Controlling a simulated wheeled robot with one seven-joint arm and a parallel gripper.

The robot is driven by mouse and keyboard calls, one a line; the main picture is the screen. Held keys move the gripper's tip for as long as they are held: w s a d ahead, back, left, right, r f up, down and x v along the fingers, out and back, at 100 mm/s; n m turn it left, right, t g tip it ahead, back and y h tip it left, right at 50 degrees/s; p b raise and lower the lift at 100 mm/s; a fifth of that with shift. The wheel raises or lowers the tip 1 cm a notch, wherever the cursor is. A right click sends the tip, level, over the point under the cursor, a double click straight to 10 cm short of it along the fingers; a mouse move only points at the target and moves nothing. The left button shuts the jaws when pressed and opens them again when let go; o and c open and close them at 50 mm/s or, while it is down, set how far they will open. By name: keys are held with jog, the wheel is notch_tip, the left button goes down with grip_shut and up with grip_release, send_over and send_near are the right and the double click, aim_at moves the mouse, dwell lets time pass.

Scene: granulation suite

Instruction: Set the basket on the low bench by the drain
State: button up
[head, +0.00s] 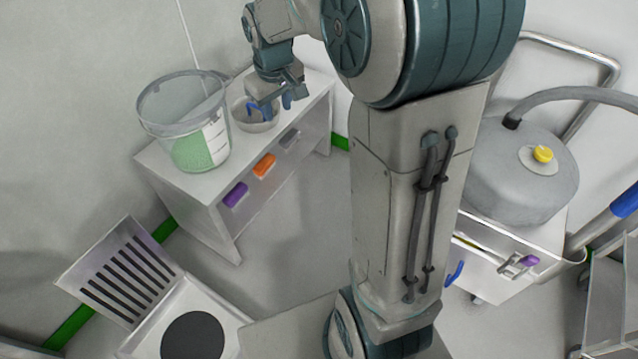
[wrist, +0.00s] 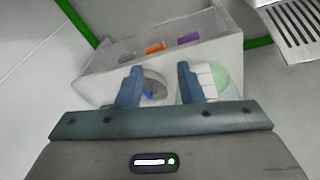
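A small round grey basket-like bowl (head: 247,121) with a blue piece in it stands on a white bench (head: 222,183) at the upper left of the head view. My gripper (head: 270,104) is over this bowl, pointing down, with its fingers apart. In the wrist view the bowl (wrist: 158,78) lies between and beyond the two open fingers (wrist: 160,84), partly hidden by them. I cannot tell whether a finger touches it. A slotted metal piece (head: 103,252) is at the lower left. I cannot make out which surface is the low bench or a floor drain.
A large clear tub (head: 183,102) with green contents stands close left of the bowl. The bench front holds purple (head: 236,194), orange (head: 264,165) and grey items. A white unit with a dark disc (head: 193,337) is lower left. A grey tank (head: 500,180) with a hose is right.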

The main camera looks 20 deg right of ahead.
jog(key=s+f+m+g, duration=0.1)
jog(key=s+m, duration=0.2)
jog(key=s, duration=1.9)
jog(key=shift+d+f, duration=0.35)
jog(key=shift+a, duration=0.1)
